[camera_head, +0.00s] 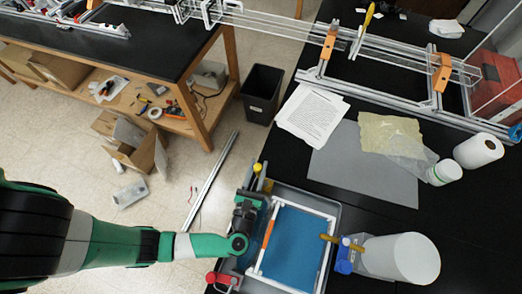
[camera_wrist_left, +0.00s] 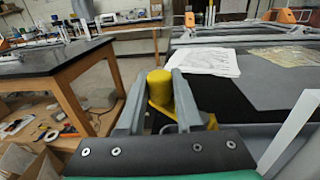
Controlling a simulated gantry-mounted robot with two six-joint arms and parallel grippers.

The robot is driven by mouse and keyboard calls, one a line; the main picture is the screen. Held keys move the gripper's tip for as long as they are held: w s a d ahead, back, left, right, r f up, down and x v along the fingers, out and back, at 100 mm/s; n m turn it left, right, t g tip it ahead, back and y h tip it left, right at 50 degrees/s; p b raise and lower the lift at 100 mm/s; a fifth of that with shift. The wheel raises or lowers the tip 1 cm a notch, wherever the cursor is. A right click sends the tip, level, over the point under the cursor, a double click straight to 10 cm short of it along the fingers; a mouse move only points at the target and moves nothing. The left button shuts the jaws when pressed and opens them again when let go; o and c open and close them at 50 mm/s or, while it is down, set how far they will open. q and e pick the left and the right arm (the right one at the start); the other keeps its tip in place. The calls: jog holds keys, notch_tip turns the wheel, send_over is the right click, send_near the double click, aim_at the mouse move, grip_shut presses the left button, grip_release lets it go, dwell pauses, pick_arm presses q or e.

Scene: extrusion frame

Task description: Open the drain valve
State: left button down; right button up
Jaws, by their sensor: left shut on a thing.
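A yellow valve handle with a rounded cylindrical knob (camera_wrist_left: 160,90) sits between the two grey fingers of my left gripper (camera_wrist_left: 159,100) in the left wrist view. A yellow arm runs from the knob to the lower right. In the head view the yellow knob (camera_head: 257,168) shows just beyond my left gripper (camera_head: 256,183), at the far left corner of the grey tray (camera_head: 325,198). My left gripper is shut on the handle. The valve body is hidden by the gripper. My right gripper is in neither view.
The tray holds a blue panel (camera_head: 297,240) in a white frame. A white container (camera_head: 401,259) with a blue valve (camera_head: 346,257) stands to its right. A red handle (camera_head: 222,280) is at lower left. Papers (camera_head: 312,115) lie behind the tray; open floor lies left.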

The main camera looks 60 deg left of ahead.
pick_arm(q)
jog(key=shift+s+n+g+y+b, duration=0.3)
jog(key=shift+n+g+y+b, duration=0.45)
jog(key=shift+g, duration=0.25)
jog(key=c, duration=0.6)
grip_release()
